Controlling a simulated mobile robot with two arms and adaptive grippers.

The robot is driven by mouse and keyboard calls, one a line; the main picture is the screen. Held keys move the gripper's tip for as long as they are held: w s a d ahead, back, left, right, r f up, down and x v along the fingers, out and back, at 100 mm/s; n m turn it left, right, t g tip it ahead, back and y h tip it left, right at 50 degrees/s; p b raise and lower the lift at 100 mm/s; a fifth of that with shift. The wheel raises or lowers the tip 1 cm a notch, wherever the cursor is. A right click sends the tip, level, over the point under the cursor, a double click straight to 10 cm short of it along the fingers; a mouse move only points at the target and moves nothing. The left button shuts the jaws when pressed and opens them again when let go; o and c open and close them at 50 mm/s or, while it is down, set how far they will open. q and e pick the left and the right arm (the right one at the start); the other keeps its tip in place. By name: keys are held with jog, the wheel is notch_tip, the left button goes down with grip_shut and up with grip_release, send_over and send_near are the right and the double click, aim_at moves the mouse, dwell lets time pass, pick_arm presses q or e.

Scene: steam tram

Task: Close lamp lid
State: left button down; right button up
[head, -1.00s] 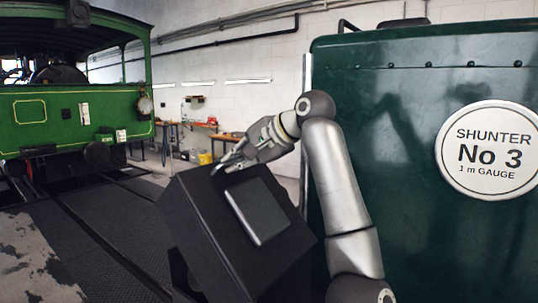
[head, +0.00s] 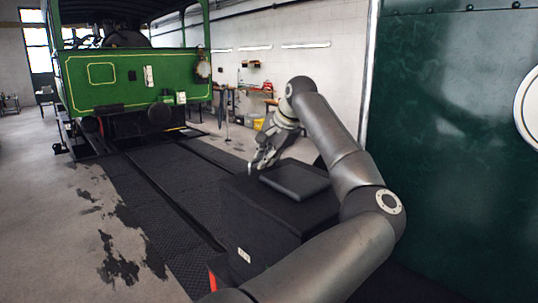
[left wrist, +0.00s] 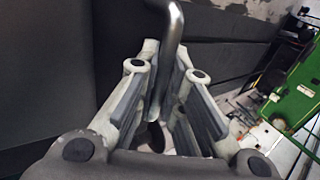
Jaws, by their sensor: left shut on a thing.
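A black box-shaped lamp (head: 240,230) stands low in front of the green wagon side in the head view. Its black lid (head: 295,180), with a raised rectangular panel, lies nearly flat on top. Whether a gap is left under the lid cannot be told. My left gripper (head: 262,158) is at the lid's far left edge. In the left wrist view, a bent grey metal handle (left wrist: 174,50) runs down between the fingers of my left gripper (left wrist: 168,110), which is shut on it. My right gripper is not in view.
A dark green wagon side (head: 450,130) fills the right. A bright green tram (head: 130,75) stands at the back left on rails. A workbench with tools (head: 250,95) is against the white wall. The stained floor (head: 80,220) at the left is clear.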

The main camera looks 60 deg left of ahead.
pick_arm(q)
jog(key=shift+f, duration=0.65)
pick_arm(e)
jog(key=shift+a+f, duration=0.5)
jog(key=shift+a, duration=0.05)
pick_arm(q)
jog(key=shift+f, duration=0.1)
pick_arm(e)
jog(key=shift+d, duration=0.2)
pick_arm(q)
jog(key=c, duration=1.5)
grip_release()
jog(key=shift+s+b, duration=0.1)
jog(key=shift+b, duration=0.2)
jog(key=shift+c, duration=0.2)
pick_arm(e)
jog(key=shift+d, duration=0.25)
pick_arm(q)
jog(key=shift+d+r, duration=0.1)
jog(key=shift+r, duration=0.2)
jog(key=v, duration=1.1)
jog(key=shift+r, duration=0.2)
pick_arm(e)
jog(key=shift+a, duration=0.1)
pick_arm(q)
jog(key=shift+d, duration=0.15)
